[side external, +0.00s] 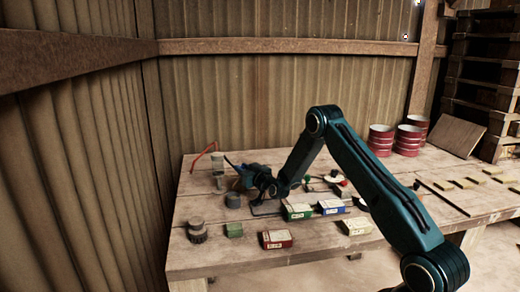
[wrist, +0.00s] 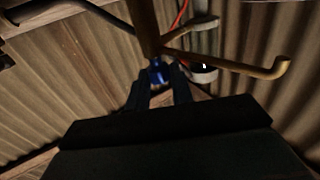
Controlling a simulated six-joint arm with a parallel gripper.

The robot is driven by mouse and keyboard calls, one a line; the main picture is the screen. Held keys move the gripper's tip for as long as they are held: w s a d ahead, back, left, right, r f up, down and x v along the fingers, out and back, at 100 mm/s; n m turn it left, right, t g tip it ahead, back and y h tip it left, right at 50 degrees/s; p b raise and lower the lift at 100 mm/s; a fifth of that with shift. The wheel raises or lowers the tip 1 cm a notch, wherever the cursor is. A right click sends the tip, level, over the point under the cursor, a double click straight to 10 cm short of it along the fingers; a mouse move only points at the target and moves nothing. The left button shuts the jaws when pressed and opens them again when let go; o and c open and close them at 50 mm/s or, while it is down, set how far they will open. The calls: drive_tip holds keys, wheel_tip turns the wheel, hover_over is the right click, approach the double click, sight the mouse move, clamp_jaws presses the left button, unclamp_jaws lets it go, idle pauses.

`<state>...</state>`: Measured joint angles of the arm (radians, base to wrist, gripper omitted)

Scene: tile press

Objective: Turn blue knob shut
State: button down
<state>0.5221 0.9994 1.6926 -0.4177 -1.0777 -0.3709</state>
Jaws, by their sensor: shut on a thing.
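The blue knob (wrist: 157,71) shows in the wrist view, between the tips of my gripper's two dark fingers. My gripper (wrist: 160,84) is shut on it, and the fingers hide part of its sides. A brown upright bar stands right behind the knob. In the side external view my gripper (side external: 243,173) reaches left over the back left part of the table. I cannot tell the knob apart from the gripper there.
A brass-coloured hooked rod (wrist: 235,66) sticks out right of the knob. A grey post (side external: 218,164) with a red-orange tube (side external: 204,155) stands left of my gripper. Small boxes, such as a red one (side external: 277,240), lie in front. Red cans (side external: 381,139) stand at the back right.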

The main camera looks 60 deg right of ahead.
drive_tip(key=shift+s+a+f+m+g+h, duration=0.1)
drive_tip(key=shift+f+m+g+h, duration=0.1)
drive_tip(key=shift+m+g+h, duration=0.3)
idle(0.3)
drive_tip(key=c, duration=1.2)
unclamp_jaws()
drive_tip(key=shift+r+t, duration=0.1)
drive_tip(key=shift+t, duration=0.2)
drive_tip(key=shift+r, duration=0.1)
wheel_tip(320, 180, up, 7)
drive_tip(key=s+a, duration=0.1)
drive_tip(key=s, duration=0.1)
drive_tip(key=shift+s, duration=0.4)
drive_tip(key=shift+a, duration=0.1)
drive_tip(key=shift+c, duration=0.4)
